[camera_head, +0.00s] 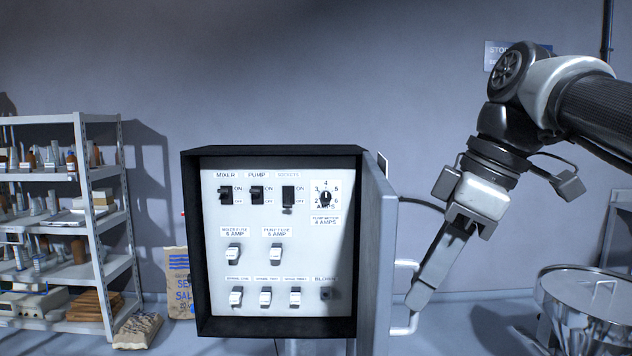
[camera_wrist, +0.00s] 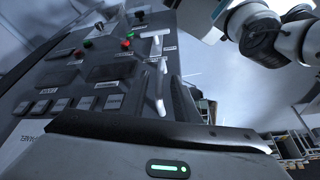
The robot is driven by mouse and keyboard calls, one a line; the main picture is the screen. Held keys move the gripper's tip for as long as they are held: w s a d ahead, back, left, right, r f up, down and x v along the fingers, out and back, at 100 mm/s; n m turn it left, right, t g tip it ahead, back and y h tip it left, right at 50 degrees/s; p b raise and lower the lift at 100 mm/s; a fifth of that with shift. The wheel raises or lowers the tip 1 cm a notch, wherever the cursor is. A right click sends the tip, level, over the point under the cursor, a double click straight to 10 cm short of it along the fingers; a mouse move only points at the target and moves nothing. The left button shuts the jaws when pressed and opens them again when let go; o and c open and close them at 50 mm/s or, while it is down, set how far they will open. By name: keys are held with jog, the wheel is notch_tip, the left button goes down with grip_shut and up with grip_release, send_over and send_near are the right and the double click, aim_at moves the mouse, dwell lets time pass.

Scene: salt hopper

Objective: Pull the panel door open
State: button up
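The panel door (camera_head: 377,255) stands swung open at the right side of the panel box (camera_head: 190,250), seen nearly edge-on in the head view. A pale bar handle (camera_head: 404,264) sticks out from its outer face. My gripper (camera_head: 418,296) points down and left, its tip at the handle. The fingers overlap the handle, and I cannot tell whether they grip it. The wrist view shows a grey face with buttons and labels and a pale handle (camera_wrist: 162,88) close beyond the dark gripper edge. The gap between the fingers is hidden.
Inside the open box are switches, a dial (camera_head: 325,198) and fuses. A shelf rack (camera_head: 90,190) and a salt sack (camera_head: 180,285) stand at left. A round metal hopper (camera_head: 585,300) stands at lower right. Floor shows between door and hopper.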

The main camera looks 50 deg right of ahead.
jog(key=p+v, duration=0.4)
jog(key=v, duration=1)
jog(key=shift+r+p, duration=0.25)
jog(key=shift+p, duration=0.15)
jog(key=shift+s, duration=0.2)
